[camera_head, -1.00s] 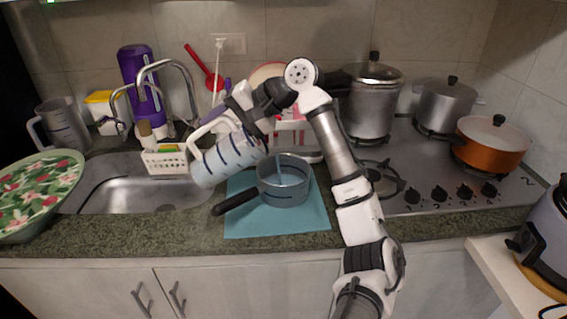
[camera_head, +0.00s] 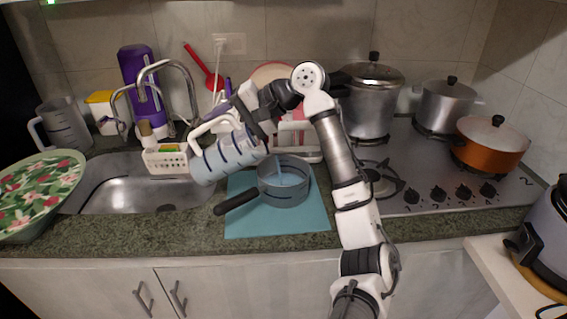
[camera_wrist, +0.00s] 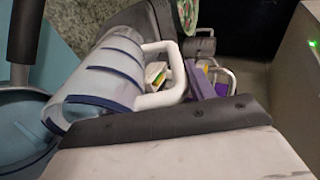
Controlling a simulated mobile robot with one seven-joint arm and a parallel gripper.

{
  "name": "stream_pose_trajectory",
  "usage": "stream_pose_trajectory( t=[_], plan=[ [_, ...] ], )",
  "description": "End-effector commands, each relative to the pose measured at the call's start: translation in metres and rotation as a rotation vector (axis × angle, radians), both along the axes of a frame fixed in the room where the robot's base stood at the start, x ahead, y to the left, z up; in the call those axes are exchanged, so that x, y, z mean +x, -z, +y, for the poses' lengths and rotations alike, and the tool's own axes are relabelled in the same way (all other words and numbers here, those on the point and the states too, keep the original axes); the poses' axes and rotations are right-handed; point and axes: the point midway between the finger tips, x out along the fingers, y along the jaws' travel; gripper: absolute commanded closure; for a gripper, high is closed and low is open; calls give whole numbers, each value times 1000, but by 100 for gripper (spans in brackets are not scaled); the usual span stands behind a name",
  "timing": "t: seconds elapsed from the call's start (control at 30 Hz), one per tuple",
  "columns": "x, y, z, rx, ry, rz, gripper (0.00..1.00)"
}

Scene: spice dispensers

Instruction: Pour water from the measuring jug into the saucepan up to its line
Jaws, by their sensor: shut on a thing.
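The measuring jug (camera_head: 228,158), clear with dark blue bands and a white handle (camera_head: 213,124), is tipped far over on its side. Its mouth end is at the right, above the left rim of the grey saucepan (camera_head: 284,194). My gripper (camera_head: 238,112) is shut on the jug's handle. A thin pale streak, seemingly water, runs down inside the saucepan, with pale blue at the bottom. A dark line shows on the pan's inner wall. The wrist view shows the jug (camera_wrist: 105,75), its handle (camera_wrist: 168,75) and part of the saucepan (camera_wrist: 20,128); the water level is unclear there.
The saucepan stands on a blue mat (camera_head: 250,228), its black handle (camera_head: 236,202) pointing left. The sink (camera_head: 135,193) and faucet (camera_head: 183,75) are at left. A second jug (camera_head: 64,125) stands behind a floral plate (camera_head: 38,195). The stove with pots (camera_head: 370,105) is at right.

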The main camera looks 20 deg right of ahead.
Motion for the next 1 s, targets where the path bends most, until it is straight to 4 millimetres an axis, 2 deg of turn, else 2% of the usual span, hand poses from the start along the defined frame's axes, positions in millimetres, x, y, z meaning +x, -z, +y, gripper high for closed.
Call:
stream_pose_trajectory(
  t=[1.0],
  plan=[
    [-1,-5,-3,35,-1,-9,100]
  ],
)
